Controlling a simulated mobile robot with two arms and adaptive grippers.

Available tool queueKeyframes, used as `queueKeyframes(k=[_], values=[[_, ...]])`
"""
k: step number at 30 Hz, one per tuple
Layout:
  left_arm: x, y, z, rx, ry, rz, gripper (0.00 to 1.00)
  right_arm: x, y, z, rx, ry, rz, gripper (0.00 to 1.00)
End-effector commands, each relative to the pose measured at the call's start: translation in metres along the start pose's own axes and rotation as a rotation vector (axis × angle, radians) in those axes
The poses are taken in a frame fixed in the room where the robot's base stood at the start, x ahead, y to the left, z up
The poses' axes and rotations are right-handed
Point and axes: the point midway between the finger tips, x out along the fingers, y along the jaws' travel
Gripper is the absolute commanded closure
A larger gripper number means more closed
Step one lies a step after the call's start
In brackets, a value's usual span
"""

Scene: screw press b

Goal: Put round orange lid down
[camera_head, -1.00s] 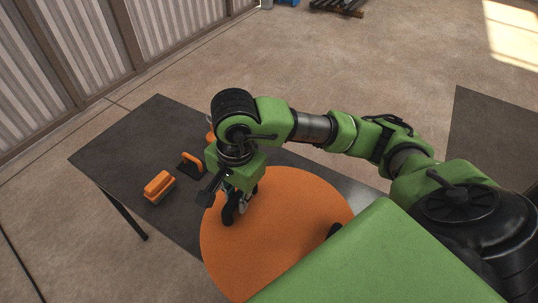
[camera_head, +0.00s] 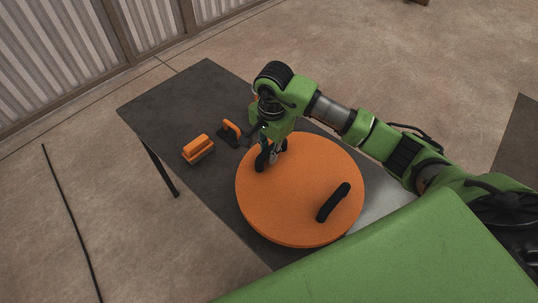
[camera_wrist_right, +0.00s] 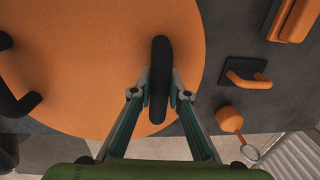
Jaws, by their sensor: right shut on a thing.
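The round orange lid (camera_head: 295,205) is flat and level over the dark table, with two black handles on top. My right gripper (camera_head: 274,152) is shut on the handle near the lid's far left edge. In the right wrist view that handle (camera_wrist_right: 158,70) stands between my right fingertips (camera_wrist_right: 158,92). The other handle (camera_head: 334,202) is free, and it also shows at the left of the wrist view (camera_wrist_right: 18,98). I cannot tell whether the lid (camera_wrist_right: 90,55) touches the table. My left gripper is not in view.
On the dark table (camera_head: 185,100), left of the lid, are an orange block-shaped brush (camera_head: 198,148) and a black plate with an orange handle (camera_head: 231,130). The wrist view also shows a small orange round piece with a ring (camera_wrist_right: 229,118). The table's far left part is clear.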

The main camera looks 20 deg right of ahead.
Motion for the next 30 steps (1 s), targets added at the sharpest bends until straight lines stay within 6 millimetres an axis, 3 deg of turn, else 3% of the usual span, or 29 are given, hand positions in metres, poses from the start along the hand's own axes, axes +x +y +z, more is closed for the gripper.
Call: queueKeyframes(k=[5,13,20,21,23,30], values=[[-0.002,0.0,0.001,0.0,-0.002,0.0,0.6,0.008,-0.006,-0.006,0.002,-0.001,-0.001,1.0],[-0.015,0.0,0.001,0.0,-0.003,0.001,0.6,0.038,-0.006,-0.007,0.001,-0.002,-0.001,1.0],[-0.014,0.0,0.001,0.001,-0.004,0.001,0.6,0.043,-0.006,-0.008,0.0,0.001,-0.004,1.0],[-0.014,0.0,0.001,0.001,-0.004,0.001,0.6,0.045,-0.005,-0.008,0.0,0.0,-0.002,0.82],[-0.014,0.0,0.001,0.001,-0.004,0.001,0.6,0.045,-0.005,-0.008,0.0,0.0,-0.002,0.67],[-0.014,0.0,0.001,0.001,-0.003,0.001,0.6,0.044,-0.005,-0.008,0.001,0.0,-0.002,0.67]])
